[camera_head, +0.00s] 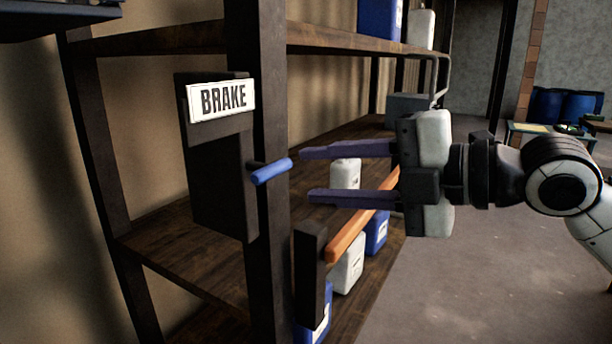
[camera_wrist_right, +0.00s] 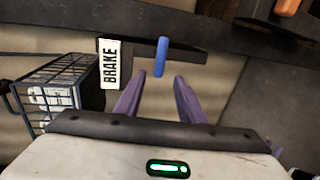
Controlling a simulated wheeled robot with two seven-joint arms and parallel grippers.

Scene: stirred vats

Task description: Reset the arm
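My right gripper (camera_head: 308,174) comes in from the right in the head view, its two purple fingers spread apart and empty. The fingertips point at a blue handle (camera_head: 271,171) that sticks out by a dark box with a white BRAKE sign (camera_head: 221,101). There is a small gap between the fingertips and the handle. In the right wrist view the blue handle (camera_wrist_right: 161,56) stands ahead of the open fingers (camera_wrist_right: 156,92), and the BRAKE sign (camera_wrist_right: 111,64) is to its left. My left gripper is not clearly in view.
A wooden shelf rack (camera_head: 190,240) stands behind the brake box. An orange bar (camera_head: 350,236) on a dark bracket (camera_head: 309,270) lies below my right gripper. White and blue canisters (camera_head: 348,262) stand on the shelves. The floor (camera_head: 480,290) at the right is clear.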

